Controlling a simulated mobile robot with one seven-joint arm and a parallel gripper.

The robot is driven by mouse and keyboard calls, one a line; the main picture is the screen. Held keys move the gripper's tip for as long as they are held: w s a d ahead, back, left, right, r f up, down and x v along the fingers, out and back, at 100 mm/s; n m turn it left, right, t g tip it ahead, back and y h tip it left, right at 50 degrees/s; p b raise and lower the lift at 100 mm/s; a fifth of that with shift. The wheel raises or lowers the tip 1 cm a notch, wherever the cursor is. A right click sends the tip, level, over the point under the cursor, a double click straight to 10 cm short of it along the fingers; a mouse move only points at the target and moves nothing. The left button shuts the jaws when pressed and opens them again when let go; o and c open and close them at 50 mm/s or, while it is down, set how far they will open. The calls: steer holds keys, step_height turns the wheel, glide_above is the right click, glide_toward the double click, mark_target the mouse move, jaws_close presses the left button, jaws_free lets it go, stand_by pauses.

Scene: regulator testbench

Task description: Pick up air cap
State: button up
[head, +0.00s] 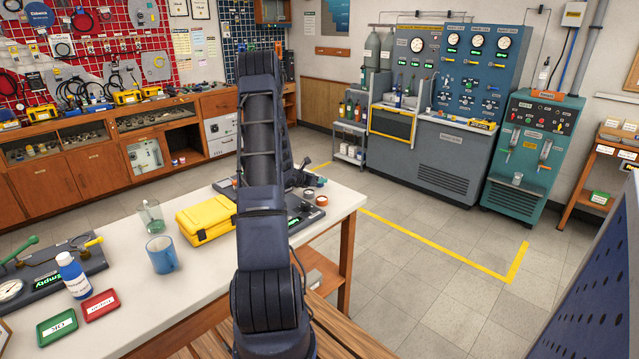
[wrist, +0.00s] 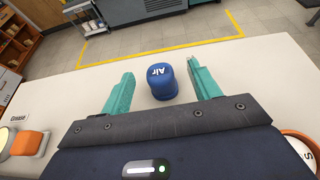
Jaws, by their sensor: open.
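The air cap (wrist: 161,84) is a small blue cap marked "Air" on the pale tabletop. It shows in the wrist view, near the table's far edge. My gripper (wrist: 160,68) is open, with one teal finger to the left of the cap and one to the right. There is a visible gap between the cap and each finger. The gripper holds nothing. In the head view my own arm blocks the middle of the table, and I cannot make out the cap there.
The white table (head: 125,240) holds a yellow case (head: 207,218), a blue mug (head: 161,255), a glass (head: 151,217) and a bottle (head: 74,275). In the wrist view an orange item (wrist: 30,143) stands left and a round item marked "S" (wrist: 303,152) right.

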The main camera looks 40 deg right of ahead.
mark_target(321, 177)
steer(key=x, duration=0.3)
steer(key=shift+w+d, duration=0.1)
steer(key=shift+d, duration=0.35)
steer(key=c, duration=1.1)
steer(key=shift+o, duration=0.2)
steer(key=shift+r, duration=0.2)
